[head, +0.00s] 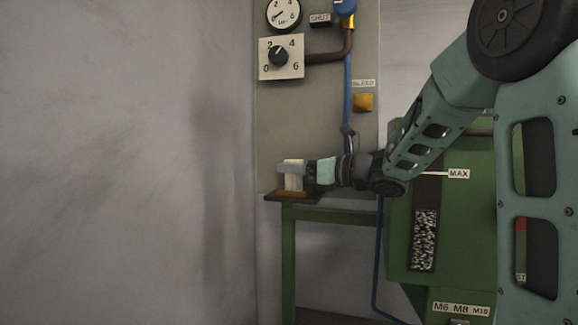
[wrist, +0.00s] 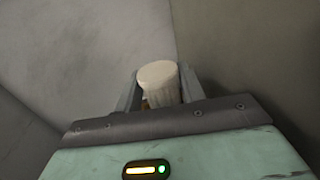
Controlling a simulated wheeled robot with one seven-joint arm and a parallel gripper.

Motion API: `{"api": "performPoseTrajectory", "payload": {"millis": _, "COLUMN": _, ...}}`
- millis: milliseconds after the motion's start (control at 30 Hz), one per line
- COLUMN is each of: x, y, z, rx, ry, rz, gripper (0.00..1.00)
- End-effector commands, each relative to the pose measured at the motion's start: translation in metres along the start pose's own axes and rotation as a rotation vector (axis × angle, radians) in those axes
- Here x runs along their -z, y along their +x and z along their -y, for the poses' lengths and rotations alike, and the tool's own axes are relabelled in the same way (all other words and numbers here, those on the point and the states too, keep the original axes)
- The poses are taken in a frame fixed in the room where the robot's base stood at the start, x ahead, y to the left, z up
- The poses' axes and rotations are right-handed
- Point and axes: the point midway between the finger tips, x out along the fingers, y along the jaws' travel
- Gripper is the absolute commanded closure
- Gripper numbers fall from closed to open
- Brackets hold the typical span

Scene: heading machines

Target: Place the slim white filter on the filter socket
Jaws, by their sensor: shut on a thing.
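My gripper (head: 293,172) is shut on the slim white filter (head: 293,183), which stands upright between the fingers. In the wrist view the filter's pale round top and ribbed side (wrist: 160,85) show between the two grey fingers of my gripper (wrist: 160,92). Below the filter in the head view is a yellow-brown base, likely the filter socket (head: 294,194), on a dark plate. The filter is right above or on this base. I cannot tell whether they touch. A small brownish bit shows beside the filter's lower left in the wrist view.
The dark plate sits on a green stand (head: 330,214) against a grey panel (head: 315,120). The panel bears a gauge (head: 284,13), a dial (head: 281,57), a blue pipe and a yellow button (head: 363,102). A green machine (head: 455,235) stands to the right. A bare wall fills the left.

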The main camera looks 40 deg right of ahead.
Motion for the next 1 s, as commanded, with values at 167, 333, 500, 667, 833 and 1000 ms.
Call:
{"api": "performPoseTrajectory", "payload": {"millis": 167, "x": 0.001, "y": 0.0, "z": 0.0, "rx": -0.001, "ry": 0.001, "rz": -0.002, "gripper": 0.41}}
{"api": "performPoseTrajectory", "payload": {"millis": 333, "x": 0.001, "y": 0.001, "z": 0.0, "rx": -0.001, "ry": 0.001, "rz": -0.001, "gripper": 0.39}}
{"api": "performPoseTrajectory", "payload": {"millis": 500, "x": 0.002, "y": -0.002, "z": 0.0, "rx": 0.0, "ry": -0.001, "rz": -0.001, "gripper": 0.39}}
{"api": "performPoseTrajectory", "payload": {"millis": 667, "x": 0.005, "y": -0.022, "z": 0.0, "rx": 0.001, "ry": -0.004, "rz": 0.0, "gripper": 0.39}}
{"api": "performPoseTrajectory", "payload": {"millis": 833, "x": 0.005, "y": -0.05, "z": 0.0, "rx": 0.002, "ry": -0.003, "rz": 0.0, "gripper": 0.39}}
{"api": "performPoseTrajectory", "payload": {"millis": 1000, "x": 0.003, "y": -0.07, "z": 0.0, "rx": 0.0, "ry": -0.002, "rz": 0.0, "gripper": 0.39}}
